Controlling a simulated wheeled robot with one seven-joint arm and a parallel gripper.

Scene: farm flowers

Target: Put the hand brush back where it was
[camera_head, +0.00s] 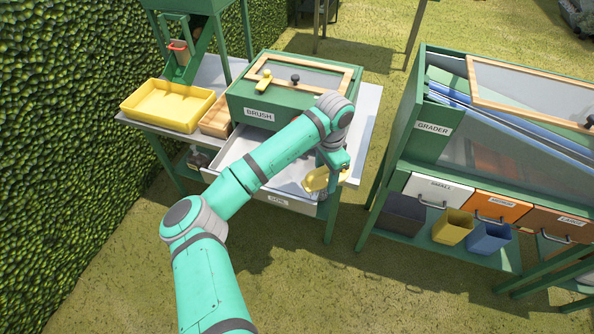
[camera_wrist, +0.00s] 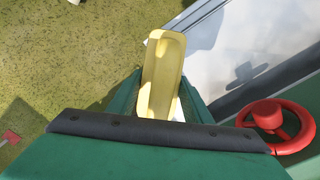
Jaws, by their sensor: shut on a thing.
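My gripper (camera_head: 331,168) is shut on a yellow piece (camera_head: 316,180), which looks like the hand brush. In the wrist view (camera_wrist: 163,75) it is long, with a raised rim, and sits between my gripper's green fingers (camera_wrist: 163,105). Its bristles cannot be made out clearly. It is held at the right front corner of the open pale drawer (camera_head: 235,150); whether it touches the drawer cannot be told. The green box labelled BRUSH (camera_head: 243,104) stands behind, with a wood-framed lid (camera_head: 345,80).
A green grader (camera_head: 408,125) with several small bins stands at the right, across a grass gap. A red wheel (camera_wrist: 275,127) shows in the wrist view. A hedge lines the left.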

